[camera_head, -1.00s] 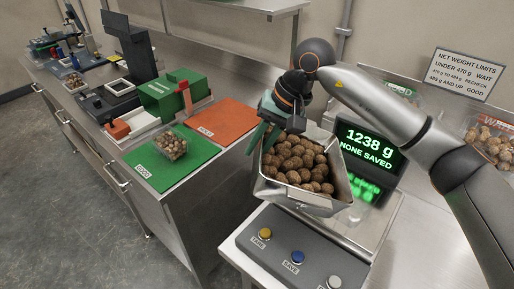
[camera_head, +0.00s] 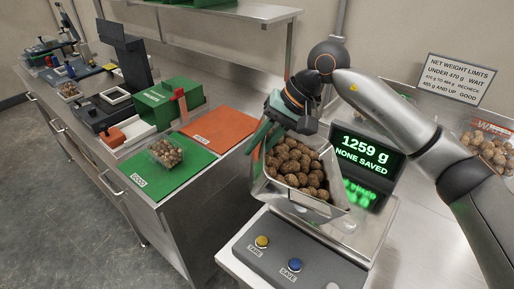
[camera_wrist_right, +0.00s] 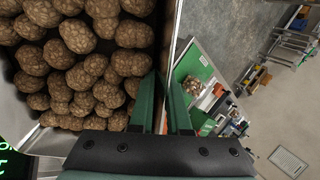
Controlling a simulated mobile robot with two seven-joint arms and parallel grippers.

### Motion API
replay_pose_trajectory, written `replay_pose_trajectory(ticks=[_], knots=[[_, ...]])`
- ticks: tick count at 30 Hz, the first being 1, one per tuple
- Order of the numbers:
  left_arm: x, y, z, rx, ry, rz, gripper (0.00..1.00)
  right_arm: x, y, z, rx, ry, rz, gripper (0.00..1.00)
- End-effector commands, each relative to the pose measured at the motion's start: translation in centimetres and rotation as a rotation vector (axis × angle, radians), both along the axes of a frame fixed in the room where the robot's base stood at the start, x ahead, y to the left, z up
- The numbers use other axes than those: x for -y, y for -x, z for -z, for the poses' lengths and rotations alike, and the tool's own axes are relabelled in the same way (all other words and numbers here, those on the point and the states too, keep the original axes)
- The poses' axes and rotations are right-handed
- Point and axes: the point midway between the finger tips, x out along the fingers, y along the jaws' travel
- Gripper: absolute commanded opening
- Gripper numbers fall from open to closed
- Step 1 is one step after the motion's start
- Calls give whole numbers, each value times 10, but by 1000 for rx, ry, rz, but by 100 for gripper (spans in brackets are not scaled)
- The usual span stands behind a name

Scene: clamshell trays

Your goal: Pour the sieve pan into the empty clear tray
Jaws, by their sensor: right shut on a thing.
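The sieve pan (camera_head: 258,188) is a grey metal pan heaped with brown walnuts (camera_head: 297,162), tilted over the scale. My right gripper (camera_head: 262,135) is shut on the pan's left wall. The right wrist view shows its green fingers (camera_wrist_right: 165,100) at that wall, beside the walnuts (camera_wrist_right: 85,60). No empty clear tray shows distinctly; the pan hides much of the scale plate (camera_head: 350,232) below it. A clear tray of walnuts (camera_head: 167,153) sits on the green mat. My left gripper is not in view.
The scale display (camera_head: 364,150) reads 1259 g, NONE SAVED. The button panel (camera_head: 285,255) is in front. The green mat (camera_head: 160,180) and orange mat (camera_head: 220,130) lie left. Another walnut container (camera_head: 490,140) is at far right. A weight-limit sign (camera_head: 462,82) stands behind.

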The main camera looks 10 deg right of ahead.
Motion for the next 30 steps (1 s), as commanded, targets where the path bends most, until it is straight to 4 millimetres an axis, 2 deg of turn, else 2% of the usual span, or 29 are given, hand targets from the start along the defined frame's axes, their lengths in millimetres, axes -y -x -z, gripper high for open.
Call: replay_pose_trajectory(ticks=[30], knots=[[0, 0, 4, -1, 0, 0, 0, 11, 3, -19, 27, -123, 0, 0]])
